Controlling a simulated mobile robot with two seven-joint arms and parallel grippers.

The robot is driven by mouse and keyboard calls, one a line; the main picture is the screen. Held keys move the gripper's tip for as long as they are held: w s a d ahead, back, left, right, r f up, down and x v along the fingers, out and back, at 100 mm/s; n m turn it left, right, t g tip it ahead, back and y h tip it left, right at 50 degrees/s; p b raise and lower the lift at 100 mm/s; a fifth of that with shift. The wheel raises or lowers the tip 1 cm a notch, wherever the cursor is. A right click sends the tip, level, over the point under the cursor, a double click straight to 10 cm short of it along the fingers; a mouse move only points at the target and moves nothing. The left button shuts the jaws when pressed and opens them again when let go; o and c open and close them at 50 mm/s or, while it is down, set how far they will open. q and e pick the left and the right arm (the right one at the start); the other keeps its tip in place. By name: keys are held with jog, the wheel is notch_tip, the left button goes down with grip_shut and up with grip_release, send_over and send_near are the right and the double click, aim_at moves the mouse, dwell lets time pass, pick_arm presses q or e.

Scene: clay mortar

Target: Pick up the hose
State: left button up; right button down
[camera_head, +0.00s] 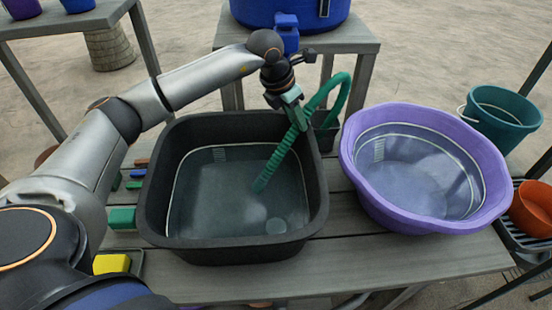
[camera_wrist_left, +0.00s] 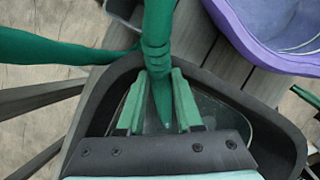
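The green ribbed hose (camera_head: 274,160) arches up from the far side of the black basin, and its lower length slants down into the basin. My left gripper (camera_head: 295,106) is above the basin's far part, at the hose. In the left wrist view the hose (camera_wrist_left: 158,42) runs between the two green fingers of my left gripper (camera_wrist_left: 160,78). The fingers sit close against both its sides near the tips, and the hose narrows beyond them. My right gripper is not in view.
The black basin (camera_head: 316,205) stands on a grey slatted table (camera_head: 345,262). A purple tub (camera_head: 362,190) is to its right. A green bucket (camera_head: 505,122) is at far right. A blue barrel (camera_head: 350,12) stands behind. A yellow sponge (camera_head: 111,263) and small tools lie left of the basin.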

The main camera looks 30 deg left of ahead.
pick_arm(q)
grip_shut()
jog(key=shift+r, duration=0.1)
